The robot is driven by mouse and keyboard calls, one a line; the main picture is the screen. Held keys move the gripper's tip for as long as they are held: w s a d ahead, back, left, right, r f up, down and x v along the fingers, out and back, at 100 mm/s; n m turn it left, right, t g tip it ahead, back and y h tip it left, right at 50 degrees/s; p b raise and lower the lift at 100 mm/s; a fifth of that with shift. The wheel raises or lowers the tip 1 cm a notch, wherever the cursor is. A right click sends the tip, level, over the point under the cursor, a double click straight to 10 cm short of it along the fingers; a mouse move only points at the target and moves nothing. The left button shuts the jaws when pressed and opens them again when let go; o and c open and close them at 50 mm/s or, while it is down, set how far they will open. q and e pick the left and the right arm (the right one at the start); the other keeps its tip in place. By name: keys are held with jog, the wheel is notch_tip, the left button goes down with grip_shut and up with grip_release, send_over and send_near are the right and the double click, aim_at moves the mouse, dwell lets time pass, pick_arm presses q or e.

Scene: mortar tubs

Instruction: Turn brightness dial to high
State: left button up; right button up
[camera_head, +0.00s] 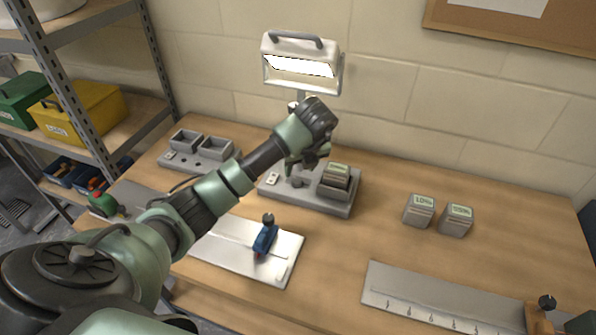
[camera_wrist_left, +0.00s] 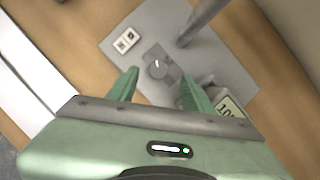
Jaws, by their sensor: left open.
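The brightness dial (camera_wrist_left: 157,69) is a small round grey knob with a light mark near its upper edge in the left wrist view. It sits on the grey base (camera_wrist_left: 222,58) of a work lamp (camera_head: 302,65), whose panel is lit white. In the head view the dial (camera_head: 297,182) shows small below my gripper. My left gripper (camera_head: 306,160) is open and empty above the base. In the left wrist view its two green fingers (camera_wrist_left: 160,84) stand apart, with the dial showing between their tips. Contact cannot be told. My right gripper is not seen.
A labelled grey block (camera_head: 336,176) stands on the base, close to one finger; a lamp post (camera_wrist_left: 200,22) rises beside the dial. Two labelled blocks, 10% (camera_head: 419,210) and another (camera_head: 456,219), stand right. A white board (camera_head: 225,250) holds a blue tool (camera_head: 265,240).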

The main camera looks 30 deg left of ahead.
aim_at(297, 180)
pick_arm(q)
jog(key=x, duration=0.2)
jog(key=p+x, duration=0.1)
jog(key=x, duration=0.3)
jog(key=shift+s+d+f+p, duration=0.1)
jog(key=shift+s+p, duration=0.2)
jog(key=shift+p, duration=0.05)
jog(key=shift+w+f, duration=0.1)
jog(key=shift+f, duration=0.05)
grip_shut()
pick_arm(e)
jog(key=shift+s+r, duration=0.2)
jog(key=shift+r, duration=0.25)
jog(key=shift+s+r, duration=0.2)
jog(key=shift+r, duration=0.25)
